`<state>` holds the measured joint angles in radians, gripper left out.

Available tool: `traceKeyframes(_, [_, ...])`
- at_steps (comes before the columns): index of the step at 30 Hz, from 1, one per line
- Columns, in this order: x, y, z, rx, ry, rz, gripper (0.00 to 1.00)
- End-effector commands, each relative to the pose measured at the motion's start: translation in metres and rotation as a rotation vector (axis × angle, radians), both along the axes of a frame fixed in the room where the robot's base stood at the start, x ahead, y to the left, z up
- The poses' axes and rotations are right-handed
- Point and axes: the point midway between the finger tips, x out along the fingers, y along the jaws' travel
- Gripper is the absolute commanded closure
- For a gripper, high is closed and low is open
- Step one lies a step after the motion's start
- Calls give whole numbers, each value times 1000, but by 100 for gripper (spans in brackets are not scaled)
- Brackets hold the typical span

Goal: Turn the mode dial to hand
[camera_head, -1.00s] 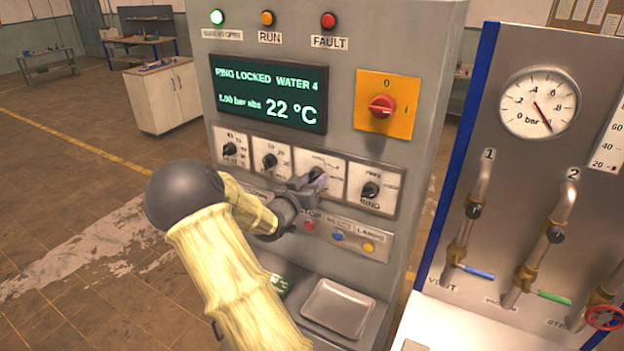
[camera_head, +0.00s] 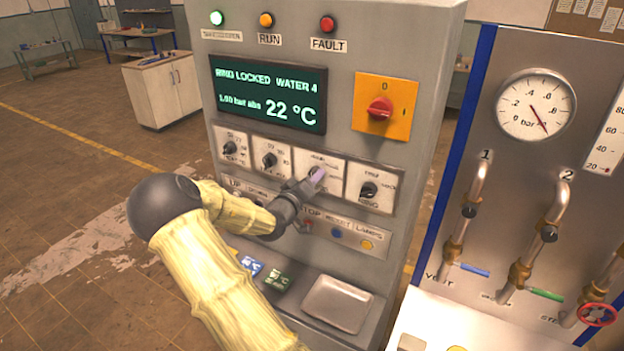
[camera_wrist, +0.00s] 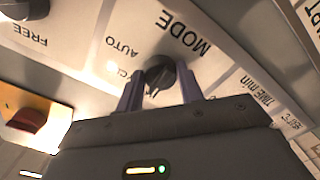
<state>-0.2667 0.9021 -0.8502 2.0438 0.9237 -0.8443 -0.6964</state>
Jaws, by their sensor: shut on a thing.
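The mode dial (camera_wrist: 159,72) is a small black knob on a white plate marked MODE, upside down in the wrist view. The word AUTO and another partly covered label stand beside it. My gripper (camera_wrist: 160,90) is shut on the dial, with one purple-grey finger on each side. In the head view my gripper (camera_head: 314,182) is at the third plate of the row on the grey cabinet (camera_head: 400,150) and hides most of the dial. I cannot tell which label the dial points to.
Similar black knobs sit either side of the mode plate, including the ring knob (camera_head: 369,190). A red switch on an orange plate (camera_head: 382,108) is above. Buttons (camera_head: 336,232) and a metal tray (camera_head: 337,303) are below. A pipe panel (camera_head: 520,190) stands at right.

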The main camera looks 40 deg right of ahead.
Motion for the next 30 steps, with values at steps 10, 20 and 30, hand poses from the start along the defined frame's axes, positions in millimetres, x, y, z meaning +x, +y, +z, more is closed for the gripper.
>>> traceKeyframes(10, [1,1,0,-1,3,3,53])
traceKeyframes(20, [0,0,0,0,1,1,42])
traceKeyframes(30, [-11,29,-4,1,-2,3,42])
